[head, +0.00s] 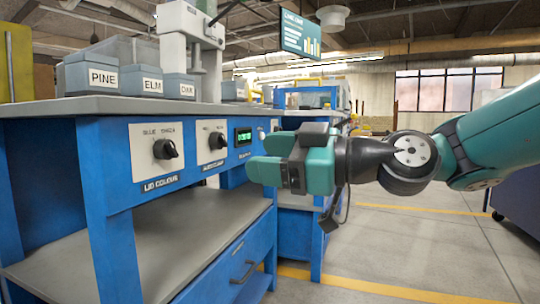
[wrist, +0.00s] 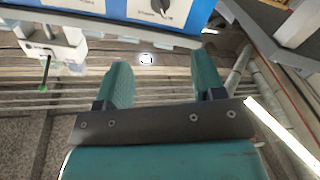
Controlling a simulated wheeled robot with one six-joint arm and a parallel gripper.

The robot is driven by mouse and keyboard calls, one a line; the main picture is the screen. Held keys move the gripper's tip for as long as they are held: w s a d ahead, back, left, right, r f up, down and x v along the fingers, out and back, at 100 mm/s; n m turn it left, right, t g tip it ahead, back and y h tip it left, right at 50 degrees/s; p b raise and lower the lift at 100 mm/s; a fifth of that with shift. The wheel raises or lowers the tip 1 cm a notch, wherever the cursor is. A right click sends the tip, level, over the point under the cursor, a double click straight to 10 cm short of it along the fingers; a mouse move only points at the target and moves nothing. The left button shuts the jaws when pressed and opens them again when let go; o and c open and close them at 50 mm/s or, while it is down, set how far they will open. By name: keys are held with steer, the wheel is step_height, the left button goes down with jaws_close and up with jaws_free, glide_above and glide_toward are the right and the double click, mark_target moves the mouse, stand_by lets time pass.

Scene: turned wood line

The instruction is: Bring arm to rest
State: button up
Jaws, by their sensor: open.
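My arm reaches in from the right edge of the head view. My gripper (head: 262,156) is at the middle of that view, in front of the blue bench's control panel. In the wrist view my gripper (wrist: 163,78) shows two green fingers spread apart with nothing between them. In the head view it appears close to the right end of the panel; whether it touches the bench cannot be told.
The blue bench (head: 105,195) has black knobs (head: 165,149) and a green display (head: 243,136). Grey bins labelled PINE (head: 103,78), ELM (head: 152,84) and OAK stand on top. Open floor (head: 420,245) with yellow lines lies to the right.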

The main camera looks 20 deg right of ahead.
steer(key=shift+a, duration=0.1)
steer(key=s+a+f+m+g+h+p, duration=0.35)
steer(key=s+g+p, duration=0.25)
steer(key=s+p, duration=0.3)
steer(key=s+d+m+g+h+p, duration=0.4)
steer(key=s+d+g+h+p, duration=0.1)
steer(key=s+h+p, duration=0.3)
step_height(320, 180, up, 36)
steer(key=y+p, duration=0.1)
steer(key=p, duration=3.5)
steer(key=shift+s, duration=0.2)
steer(key=shift+a+m+y, duration=0.1)
steer(key=shift+m+y, duration=0.15)
